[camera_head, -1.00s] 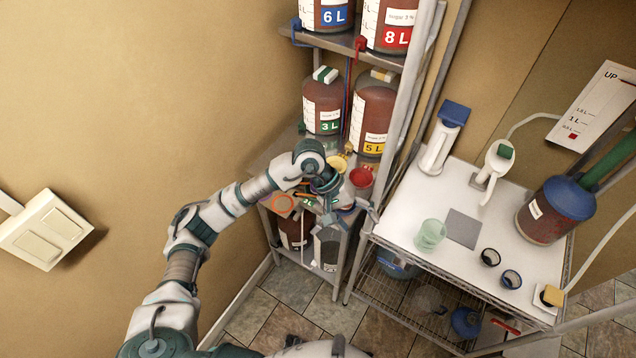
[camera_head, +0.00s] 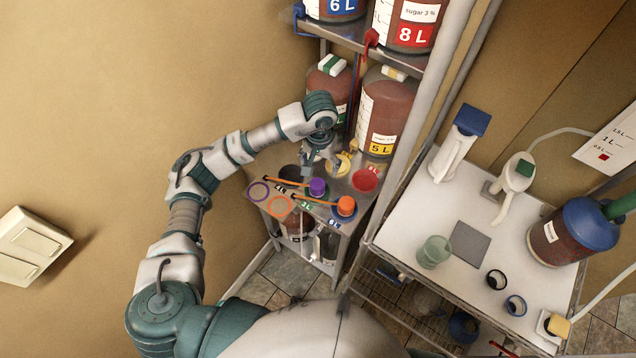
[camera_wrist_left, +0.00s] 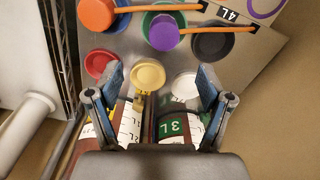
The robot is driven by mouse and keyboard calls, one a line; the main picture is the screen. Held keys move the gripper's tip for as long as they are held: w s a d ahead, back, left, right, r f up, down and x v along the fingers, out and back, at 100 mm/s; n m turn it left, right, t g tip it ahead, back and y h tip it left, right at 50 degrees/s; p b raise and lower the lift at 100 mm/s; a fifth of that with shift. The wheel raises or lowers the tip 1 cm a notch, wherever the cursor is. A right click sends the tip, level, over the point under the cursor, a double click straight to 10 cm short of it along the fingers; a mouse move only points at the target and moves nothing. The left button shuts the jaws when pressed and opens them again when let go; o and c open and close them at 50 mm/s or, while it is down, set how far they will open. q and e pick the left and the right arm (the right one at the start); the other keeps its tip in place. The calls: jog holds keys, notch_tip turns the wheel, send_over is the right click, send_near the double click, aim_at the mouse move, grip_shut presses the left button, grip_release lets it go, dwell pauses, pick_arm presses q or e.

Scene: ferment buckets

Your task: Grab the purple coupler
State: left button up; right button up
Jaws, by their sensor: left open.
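The purple coupler (camera_head: 317,187) stands on the metal shelf (camera_head: 262,173) in the corner, at the end of an orange stick. In the left wrist view the purple coupler (camera_wrist_left: 164,37) is beyond the fingertips, at upper middle, over a green round piece. My left gripper (camera_head: 322,163) is open and empty, just behind the purple coupler in the head view and apart from it. In the left wrist view its fingers (camera_wrist_left: 160,80) are spread around a yellow lid. My right gripper is in neither view.
An orange coupler (camera_head: 346,205) stands close to the right of the purple one. A red lid (camera_head: 366,180) and yellow lid (camera_head: 338,165) lie nearby. Large jugs, such as the 5 L one (camera_head: 385,110), crowd behind. A white table (camera_head: 410,215) is at the right.

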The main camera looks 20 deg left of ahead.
aim_at(318, 183)
pick_arm(q)
jog(key=f, duration=0.5)
jog(key=f+p, duration=0.1)
jog(key=f, duration=0.1)
jog(key=shift+w+f, duration=0.25)
jog(key=shift+f, duration=0.1)
jog(key=f, duration=0.1)
jog(key=f+p, duration=0.1)
jog(key=f, duration=0.1)
jog(key=f+p, duration=0.1)
jog(key=f, duration=0.1)
jog(key=shift+a, duration=0.3)
jog(key=shift+f, duration=0.15)
jog(key=c, duration=1.5)
